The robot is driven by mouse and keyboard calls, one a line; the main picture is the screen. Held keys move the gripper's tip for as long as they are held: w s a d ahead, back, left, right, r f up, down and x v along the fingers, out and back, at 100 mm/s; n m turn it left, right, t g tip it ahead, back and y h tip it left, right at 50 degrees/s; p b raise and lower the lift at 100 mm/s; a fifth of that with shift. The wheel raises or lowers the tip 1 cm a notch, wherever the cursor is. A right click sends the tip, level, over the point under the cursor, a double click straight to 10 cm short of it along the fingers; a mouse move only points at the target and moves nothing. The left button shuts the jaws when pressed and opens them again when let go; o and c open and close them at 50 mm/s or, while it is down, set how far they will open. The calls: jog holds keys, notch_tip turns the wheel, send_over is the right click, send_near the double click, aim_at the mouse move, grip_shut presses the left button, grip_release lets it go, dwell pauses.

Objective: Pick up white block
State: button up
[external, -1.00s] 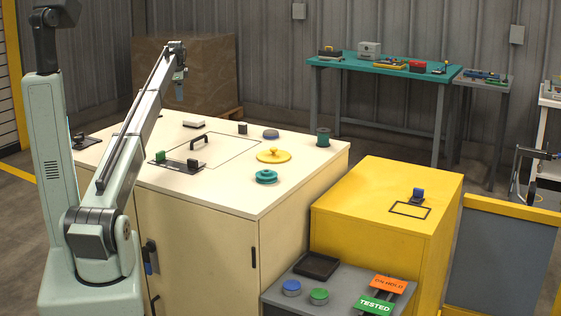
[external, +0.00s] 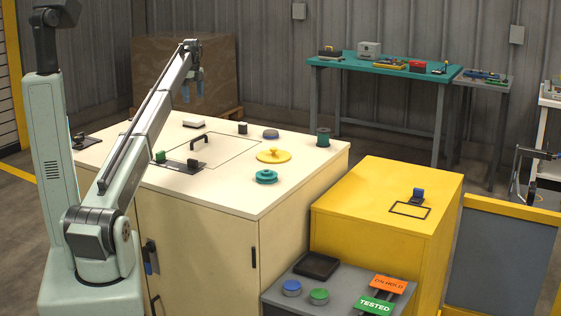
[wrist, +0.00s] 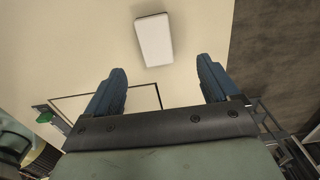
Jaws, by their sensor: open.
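The white block (external: 194,123) lies flat on the cream cabinet top, near its back edge. In the wrist view the white block (wrist: 153,40) shows whole, ahead of the fingers and between their lines, with nothing touching it. My gripper (external: 193,92) hangs above the block, clearly apart from it, with its blue fingers pointing down. In the wrist view my gripper (wrist: 160,80) is open and empty, its two blue fingers wide apart.
The cream cabinet top (external: 240,195) also carries a black handle (external: 199,139), a small dark block (external: 242,128), a grey-blue disc (external: 271,134), a yellow knobbed disc (external: 273,155), a teal knob (external: 266,176) and a green spool (external: 323,137). The top around the white block is mostly clear.

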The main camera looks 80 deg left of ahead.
send_over(194, 119)
jog(key=f, duration=0.6)
jog(key=shift+w+a, duration=0.1)
jog(key=shift+a, duration=0.1)
jog(key=f, duration=0.3)
jog(key=shift+s+d+f, duration=0.25)
jog(key=shift+d+f, duration=0.15)
jog(key=shift+f, duration=0.65)
jog(key=c, duration=1.2)
